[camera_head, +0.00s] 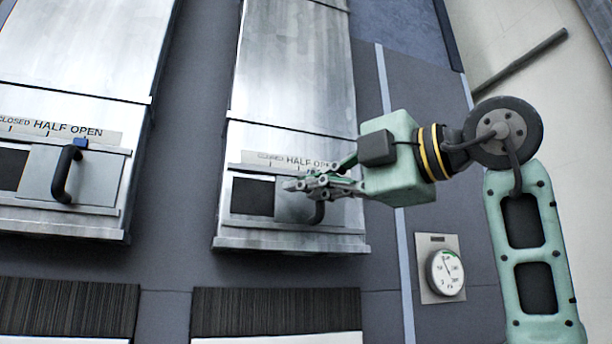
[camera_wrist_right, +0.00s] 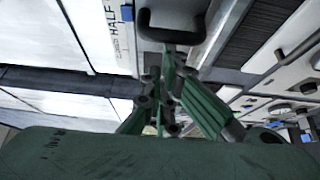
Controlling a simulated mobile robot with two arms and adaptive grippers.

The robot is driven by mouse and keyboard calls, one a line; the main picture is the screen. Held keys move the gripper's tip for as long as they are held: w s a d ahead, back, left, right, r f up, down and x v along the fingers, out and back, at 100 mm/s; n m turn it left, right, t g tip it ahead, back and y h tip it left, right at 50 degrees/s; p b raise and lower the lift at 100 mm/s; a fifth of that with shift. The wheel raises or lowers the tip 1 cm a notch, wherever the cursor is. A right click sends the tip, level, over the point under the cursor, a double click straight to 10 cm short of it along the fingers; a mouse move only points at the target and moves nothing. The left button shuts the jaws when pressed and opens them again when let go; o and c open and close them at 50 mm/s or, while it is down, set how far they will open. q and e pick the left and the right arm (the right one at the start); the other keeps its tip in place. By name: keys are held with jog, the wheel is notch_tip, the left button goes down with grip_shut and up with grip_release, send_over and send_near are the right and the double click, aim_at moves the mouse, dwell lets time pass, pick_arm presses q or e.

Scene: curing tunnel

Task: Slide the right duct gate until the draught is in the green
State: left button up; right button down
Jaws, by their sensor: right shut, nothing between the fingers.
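The right duct's gate (camera_head: 290,208) is a grey sliding plate with a dark bar handle (camera_head: 318,213), partly hidden behind my gripper. A dark opening (camera_head: 252,196) shows to the left of the plate. The label strip above reads HALF OPEN, partly covered. My right gripper (camera_head: 296,186) is shut and empty, in front of the plate at the handle's upper end. In the wrist view the handle (camera_wrist_right: 171,36) lies just beyond the fingertips (camera_wrist_right: 168,72); I cannot tell whether they touch. The round draught gauge (camera_head: 447,272) has a green arc near its top; its needle points up and left. My left gripper is not in view.
A second duct at left has its own gate with a black handle (camera_head: 66,174) and a blue marker (camera_head: 81,143). Dark ribbed panels (camera_head: 275,311) lie below the ducts. A light vertical strip (camera_head: 398,220) runs between the right duct and the gauge.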

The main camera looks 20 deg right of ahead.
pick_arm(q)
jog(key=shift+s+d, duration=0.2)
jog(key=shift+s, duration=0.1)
pick_arm(e)
jog(key=d, duration=0.3)
jog(key=shift+w, duration=0.15)
jog(key=shift+d, duration=0.1)
